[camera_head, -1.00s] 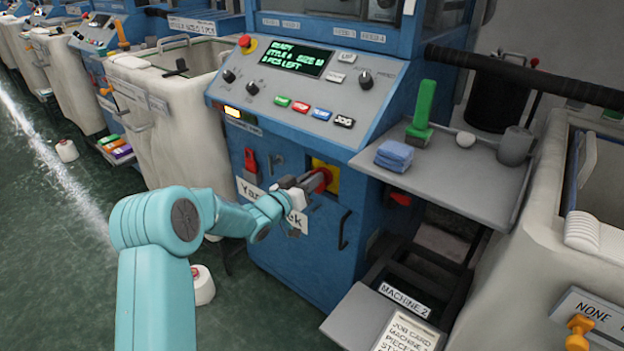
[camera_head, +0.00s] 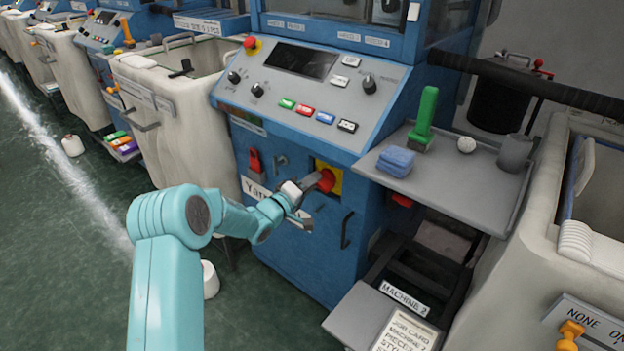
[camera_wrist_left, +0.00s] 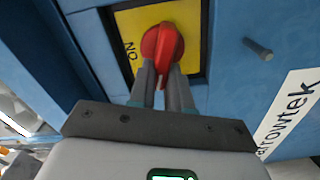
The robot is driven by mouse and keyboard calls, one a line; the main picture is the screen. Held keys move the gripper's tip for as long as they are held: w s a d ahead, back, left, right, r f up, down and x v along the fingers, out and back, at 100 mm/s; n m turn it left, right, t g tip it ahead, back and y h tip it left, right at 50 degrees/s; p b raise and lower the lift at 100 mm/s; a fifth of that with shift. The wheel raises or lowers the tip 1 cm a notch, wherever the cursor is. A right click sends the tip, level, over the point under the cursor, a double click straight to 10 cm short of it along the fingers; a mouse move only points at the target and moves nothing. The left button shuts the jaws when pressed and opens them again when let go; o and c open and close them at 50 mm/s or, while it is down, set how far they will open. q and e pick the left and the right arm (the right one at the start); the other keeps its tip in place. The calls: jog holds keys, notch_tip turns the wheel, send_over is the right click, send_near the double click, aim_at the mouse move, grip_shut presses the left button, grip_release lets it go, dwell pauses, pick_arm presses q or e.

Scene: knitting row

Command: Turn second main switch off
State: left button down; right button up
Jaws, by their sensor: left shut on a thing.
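The main switch is a red rotary knob (camera_head: 327,181) on a yellow plate (camera_head: 337,187) on the front of the blue machine marked MACHINE 2. In the left wrist view the knob (camera_wrist_left: 162,42) has its grip bar pointing down between the fingers. The word ON shows on the left of the yellow plate (camera_wrist_left: 130,22). My left gripper (camera_head: 314,188) is shut on the knob, with one finger on each side of its bar. The machine's display (camera_head: 301,62) is dark. My right gripper is out of view.
A red lever (camera_head: 255,161) and a black handle (camera_head: 346,230) sit beside the switch. A pale bin (camera_head: 150,90) stands at left.

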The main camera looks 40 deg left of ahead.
pick_arm(q)
jog(key=shift+f+n+p, duration=0.15)
jog(key=shift+n+p, duration=0.1)
jog(key=shift+n, duration=0.7)
jog(key=shift+f+n+p, duration=0.15)
jog(key=shift+n+p, duration=0.05)
jog(key=shift+n, duration=0.75)
jog(key=c, duration=1.1)
grip_release()
jog(key=shift+o, duration=0.2)
jog(key=shift+s, duration=0.1)
jog(key=s+a+p, duration=0.1)
jog(key=s, duration=1.5)
jog(key=shift+a, duration=0.2)
jog(key=shift+s, duration=0.15)
